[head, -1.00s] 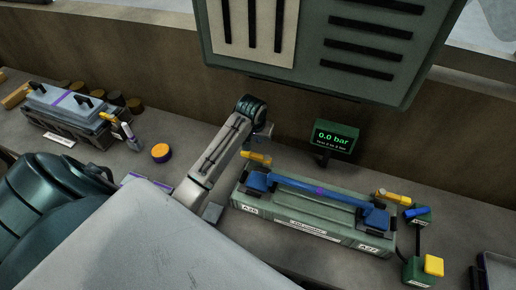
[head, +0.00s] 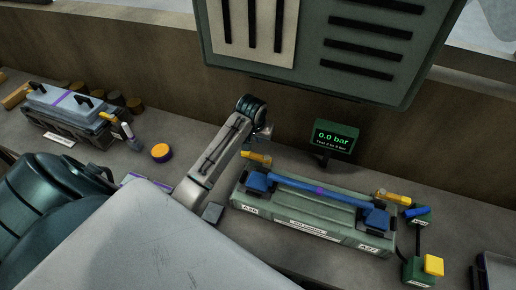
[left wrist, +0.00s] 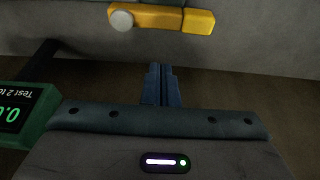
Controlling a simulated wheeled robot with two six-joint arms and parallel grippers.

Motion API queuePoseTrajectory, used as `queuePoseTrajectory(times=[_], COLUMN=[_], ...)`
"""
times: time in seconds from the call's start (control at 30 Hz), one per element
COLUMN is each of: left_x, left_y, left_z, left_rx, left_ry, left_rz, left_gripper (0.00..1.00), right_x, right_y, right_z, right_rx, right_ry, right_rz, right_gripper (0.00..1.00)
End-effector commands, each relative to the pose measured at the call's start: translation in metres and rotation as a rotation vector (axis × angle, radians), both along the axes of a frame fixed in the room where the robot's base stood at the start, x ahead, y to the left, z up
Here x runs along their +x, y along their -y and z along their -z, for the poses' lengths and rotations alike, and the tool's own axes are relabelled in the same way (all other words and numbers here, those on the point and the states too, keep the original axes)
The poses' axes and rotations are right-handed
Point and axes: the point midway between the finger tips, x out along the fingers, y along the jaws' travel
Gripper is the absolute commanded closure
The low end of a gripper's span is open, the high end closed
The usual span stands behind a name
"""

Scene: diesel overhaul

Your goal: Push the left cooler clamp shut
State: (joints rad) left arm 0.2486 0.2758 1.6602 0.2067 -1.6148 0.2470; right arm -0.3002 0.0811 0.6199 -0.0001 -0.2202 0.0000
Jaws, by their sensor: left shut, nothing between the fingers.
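The left cooler clamp is a yellow lever (head: 257,159) at the left end of the green test stand (head: 290,220). It also shows near the top of the left wrist view (left wrist: 165,18), with a round pale end. A blue cooler (head: 320,189) lies along the stand between two blue end blocks. My left gripper (head: 264,132) is just behind and above the left lever. In the left wrist view its fingers (left wrist: 162,72) are closed together and empty, with a visible gap to the lever. My right gripper is not in view.
A second yellow lever (head: 393,197) is at the stand's right end. A display (head: 333,139) reading 0.0 bar stands behind the stand, close to my left gripper. A green box with a yellow top (head: 433,266) is at right. A lidded grey unit (head: 70,105) is far left.

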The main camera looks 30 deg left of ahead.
Motion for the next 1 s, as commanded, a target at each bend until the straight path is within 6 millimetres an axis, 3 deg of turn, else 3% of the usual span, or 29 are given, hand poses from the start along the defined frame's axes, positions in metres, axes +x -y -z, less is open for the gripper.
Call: queuePoseTrajectory(times=[0.53,1.0], left_x=[0.0,0.0], left_y=[0.0,0.0], left_z=[0.001,0.014], left_rx=[0.0,0.0], left_ry=[0.0,-0.001], left_rz=[0.0,0.0], left_gripper=[1.0,1.0], right_x=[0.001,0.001], right_y=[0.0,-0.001], right_z=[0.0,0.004], right_rx=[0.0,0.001], right_ry=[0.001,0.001], right_rz=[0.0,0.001], right_gripper=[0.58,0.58])
